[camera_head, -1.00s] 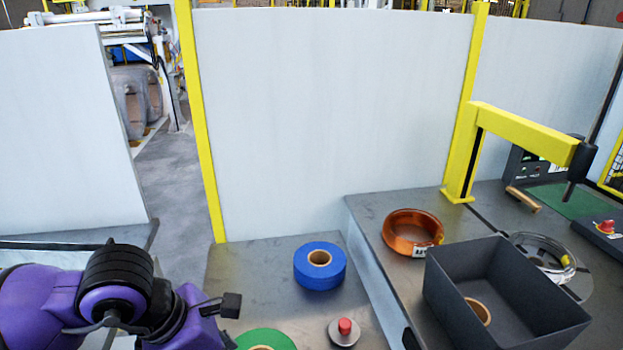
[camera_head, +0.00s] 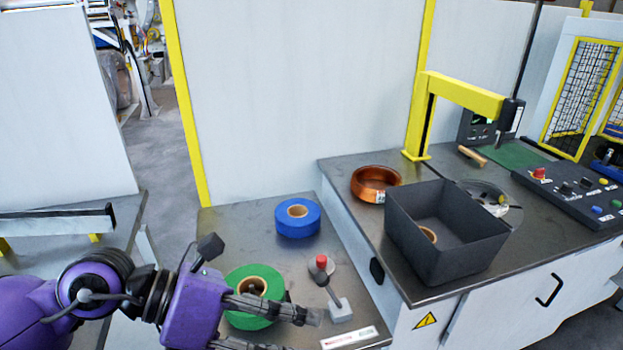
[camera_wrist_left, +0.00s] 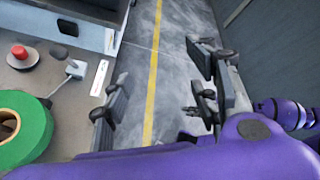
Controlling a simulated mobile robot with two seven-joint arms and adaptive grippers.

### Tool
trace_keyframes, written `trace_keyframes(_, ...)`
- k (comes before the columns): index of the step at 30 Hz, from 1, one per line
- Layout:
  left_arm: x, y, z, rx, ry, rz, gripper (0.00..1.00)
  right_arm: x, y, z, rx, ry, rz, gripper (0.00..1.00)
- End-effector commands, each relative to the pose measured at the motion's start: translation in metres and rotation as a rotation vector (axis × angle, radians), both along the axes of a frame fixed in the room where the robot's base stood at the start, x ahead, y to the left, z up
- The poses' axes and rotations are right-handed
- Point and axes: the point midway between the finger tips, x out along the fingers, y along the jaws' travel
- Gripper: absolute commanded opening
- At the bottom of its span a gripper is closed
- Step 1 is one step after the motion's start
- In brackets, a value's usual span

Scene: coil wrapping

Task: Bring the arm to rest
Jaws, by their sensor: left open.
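My left arm comes in from the lower left in the head view. Its left gripper (camera_head: 300,330) is open, above the front edge of the low table, with one finger passing in front of the green tape roll (camera_head: 250,285). In the left wrist view the two fingers of the left gripper (camera_wrist_left: 160,95) are spread wide with nothing between them, over grey floor with a yellow line. The green roll also shows at the left edge of that view (camera_wrist_left: 28,130). My right gripper is not seen.
A blue roll (camera_head: 297,218) and a red-knobbed part (camera_head: 321,264) sit on the low table (camera_head: 245,230). On the higher bench (camera_head: 470,285) stand an orange coil (camera_head: 375,184), a dark bin (camera_head: 445,255) holding a roll, a yellow post arm (camera_head: 465,97) and a control panel (camera_head: 575,190).

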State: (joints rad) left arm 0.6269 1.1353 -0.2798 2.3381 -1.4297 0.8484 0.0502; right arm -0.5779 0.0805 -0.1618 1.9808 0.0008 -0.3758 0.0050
Motion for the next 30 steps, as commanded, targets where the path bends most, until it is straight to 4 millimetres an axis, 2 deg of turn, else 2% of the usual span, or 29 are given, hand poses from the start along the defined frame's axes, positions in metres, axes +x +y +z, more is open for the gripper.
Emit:
trace_keyframes(1,0.004,-0.011,0.02,-0.164,0.09,0.057,0.55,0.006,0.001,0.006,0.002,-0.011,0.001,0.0)
trace_keyframes(3,0.02,-0.016,0.046,-0.415,0.243,0.177,0.55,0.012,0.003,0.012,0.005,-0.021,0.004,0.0)
trace_keyframes(5,0.043,-0.006,0.06,-0.635,0.397,0.32,0.55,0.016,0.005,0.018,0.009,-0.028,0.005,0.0)
trace_keyframes(6,0.061,0.009,0.06,-0.776,0.506,0.434,0.55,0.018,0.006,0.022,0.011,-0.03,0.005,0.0)
trace_keyframes(8,0.087,0.04,0.044,-0.976,0.681,0.631,0.55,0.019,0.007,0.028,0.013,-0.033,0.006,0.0)
trace_keyframes(9,0.099,0.062,0.024,-1.082,0.788,0.758,0.55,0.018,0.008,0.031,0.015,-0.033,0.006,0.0)
trace_keyframes(11,0.106,0.09,-0.01,-1.206,0.926,0.929,0.55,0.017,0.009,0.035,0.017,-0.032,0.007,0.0)
trace_keyframes(13,0.103,0.119,-0.056,-1.315,1.07,1.116,0.55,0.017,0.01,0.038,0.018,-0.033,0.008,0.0)
trace_keyframes(15,0.089,0.142,-0.104,-1.402,1.205,1.291,0.55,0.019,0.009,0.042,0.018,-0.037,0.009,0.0)
trace_keyframes(17,0.07,0.156,-0.143,-1.462,1.313,1.43,0.55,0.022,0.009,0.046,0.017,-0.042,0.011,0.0)
trace_keyframes(18,0.054,0.164,-0.169,-1.498,1.384,1.521,0.55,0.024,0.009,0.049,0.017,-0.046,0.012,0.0)
trace_keyframes(20,0.026,0.171,-0.205,-1.546,1.488,1.649,0.55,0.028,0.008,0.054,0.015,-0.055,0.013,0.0)
trace_keyframes(21,0.005,0.174,-0.227,-1.575,1.554,1.73,0.55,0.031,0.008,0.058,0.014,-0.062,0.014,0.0)
trace_keyframes(25,-0.071,0.172,-0.285,-1.666,1.752,1.96,0.55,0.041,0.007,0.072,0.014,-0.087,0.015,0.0)
trace_keyframes(26,-0.088,0.17,-0.294,1.657,-1.757,-1.964,0.55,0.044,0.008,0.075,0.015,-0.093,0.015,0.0)
trace_keyframes(27,-0.109,0.167,-0.304,1.616,-1.722,-1.922,0.55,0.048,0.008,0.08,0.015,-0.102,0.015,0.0)
trace_keyframes(30,-0.154,0.161,-0.318,1.556,-1.643,-1.861,0.55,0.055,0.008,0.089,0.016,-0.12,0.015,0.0)
